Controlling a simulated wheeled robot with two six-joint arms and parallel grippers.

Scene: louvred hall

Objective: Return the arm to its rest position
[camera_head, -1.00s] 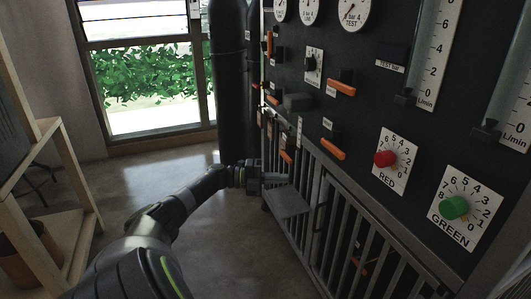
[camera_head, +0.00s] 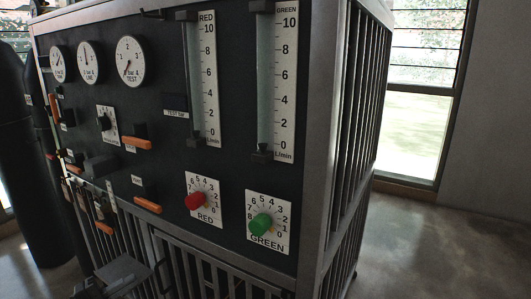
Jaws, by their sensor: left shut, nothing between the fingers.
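My left gripper (camera_head: 90,288) shows only as a small dark part at the bottom left edge of the head view. It is beside a small grey shelf (camera_head: 124,271) on the front of the panel stand. It is shut and holds nothing that I can see. Most of my left arm is below the picture. I cannot tell whether the gripper touches the shelf. My right gripper is out of view.
A black panel (camera_head: 165,155) carries gauges, orange levers, a red knob (camera_head: 195,201), a green knob (camera_head: 261,224) and two flow tubes. Barred grey doors are below. Dark cylinders (camera_head: 28,160) stand at left. The floor (camera_head: 450,255) right of the stand is clear.

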